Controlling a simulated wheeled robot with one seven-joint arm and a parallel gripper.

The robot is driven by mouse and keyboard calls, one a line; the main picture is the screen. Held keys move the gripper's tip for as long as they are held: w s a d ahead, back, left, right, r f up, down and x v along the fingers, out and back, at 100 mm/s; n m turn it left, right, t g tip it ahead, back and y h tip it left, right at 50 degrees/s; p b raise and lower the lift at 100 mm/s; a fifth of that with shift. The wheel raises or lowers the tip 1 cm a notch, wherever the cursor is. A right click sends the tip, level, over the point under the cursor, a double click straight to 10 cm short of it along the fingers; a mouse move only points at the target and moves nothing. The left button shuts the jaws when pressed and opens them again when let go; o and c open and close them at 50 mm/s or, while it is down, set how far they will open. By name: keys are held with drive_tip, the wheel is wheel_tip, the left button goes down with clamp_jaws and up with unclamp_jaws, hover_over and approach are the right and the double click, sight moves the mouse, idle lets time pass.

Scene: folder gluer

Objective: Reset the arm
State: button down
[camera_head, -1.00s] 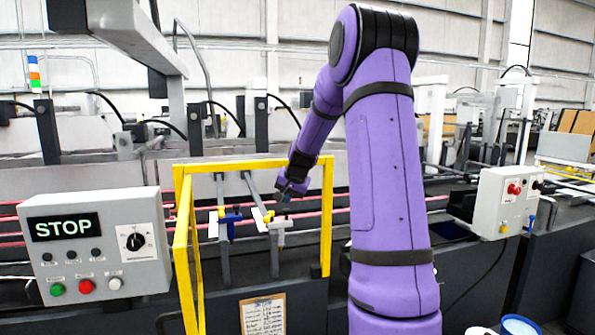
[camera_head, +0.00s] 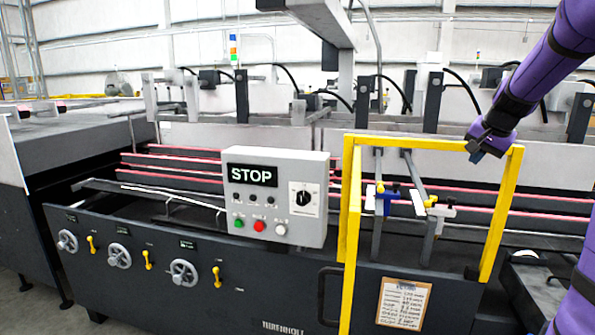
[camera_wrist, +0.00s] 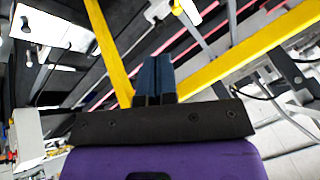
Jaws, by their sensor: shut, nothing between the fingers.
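My gripper (camera_head: 478,156) is at the end of my purple arm at the upper right of the head view, close to the top right corner of the yellow guard frame (camera_head: 432,143). I cannot tell whether it touches the frame. In the wrist view my gripper (camera_wrist: 155,62) has its dark fingers together with nothing between them, and the yellow frame (camera_wrist: 250,50) shows on both sides of them.
A grey control box (camera_head: 275,200) with a STOP display stands left of the frame. A clipboard (camera_head: 403,303) hangs below. Handwheels (camera_head: 118,256) line the front panel at left.

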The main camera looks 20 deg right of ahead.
drive_tip(key=s+a+r+n, duration=0.1)
drive_tip(key=s+a+n, duration=0.2)
drive_tip(key=a, duration=0.6)
drive_tip(key=s+a+r+n, duration=0.1)
drive_tip(key=s+a+n, duration=0.1)
drive_tip(key=s+a, duration=0.5)
drive_tip(key=s+a+r+n+y, duration=0.1)
drive_tip(key=s+a+n, duration=0.2)
drive_tip(key=a, duration=0.9)
drive_tip(key=s, duration=0.2)
drive_tip(key=shift+s+a+n+g, duration=0.3)
drive_tip(key=shift+a, duration=0.05)
drive_tip(key=c, duration=1.8)
unclamp_jaws()
drive_tip(key=s+a+f+n, duration=0.1)
drive_tip(key=s, duration=0.2)
drive_tip(key=s+a+f+n, duration=0.1)
drive_tip(key=s+a, duration=0.1)
drive_tip(key=s, duration=0.1)
drive_tip(key=s+a+f+n, duration=0.1)
drive_tip(key=s, duration=0.2)
drive_tip(key=shift+s+a+y, duration=0.2)
drive_tip(key=shift+y, duration=0.1)
drive_tip(key=o, duration=0.7)
drive_tip(key=shift+s+f, duration=0.2)
drive_tip(key=shift+s, duration=0.05)
drive_tip(key=shift+a, duration=0.1)
